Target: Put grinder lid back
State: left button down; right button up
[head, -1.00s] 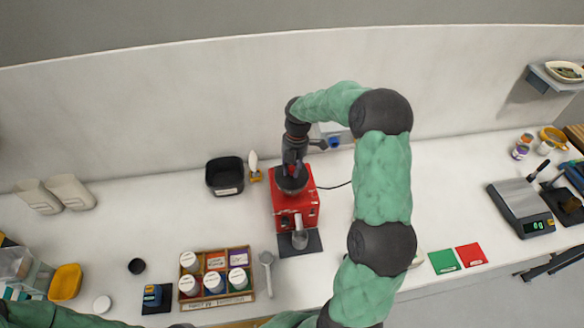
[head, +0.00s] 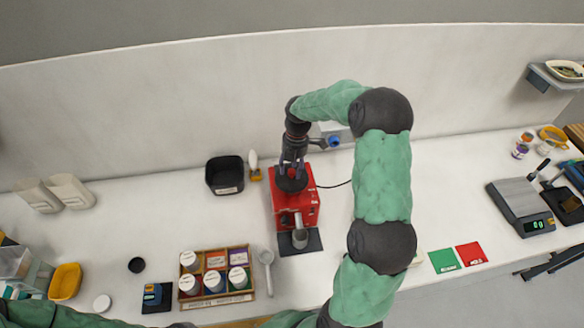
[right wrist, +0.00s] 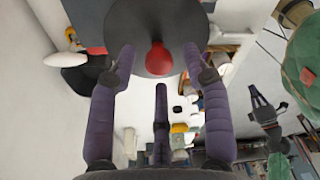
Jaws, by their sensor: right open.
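The red grinder (head: 294,212) stands on a dark mat near the middle of the counter. A dark round lid (head: 291,183) sits on top of it. In the right wrist view the lid (right wrist: 140,30) shows as a dark disc with a red knob (right wrist: 158,58). My right gripper (head: 292,172) is open, directly above the lid. In the wrist view its purple fingers (right wrist: 160,65) are spread on either side of the knob; I cannot tell whether they touch the lid. The lid's exact seating is partly hidden by the fingers. My left gripper is out of view.
A black bin (head: 225,175) and a small brush (head: 254,166) stand left of the grinder. A wooden box of jars (head: 216,297) and a spoon (head: 266,270) are in front. A scale (head: 520,205) stands at the right.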

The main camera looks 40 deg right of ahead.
notch_tip(320, 180, up, 12)
jog(key=d+b, duration=0.1)
jog(key=shift+d+r+b, duration=0.25)
jog(key=shift+b, duration=0.1)
jog(key=shift+f, duration=0.1)
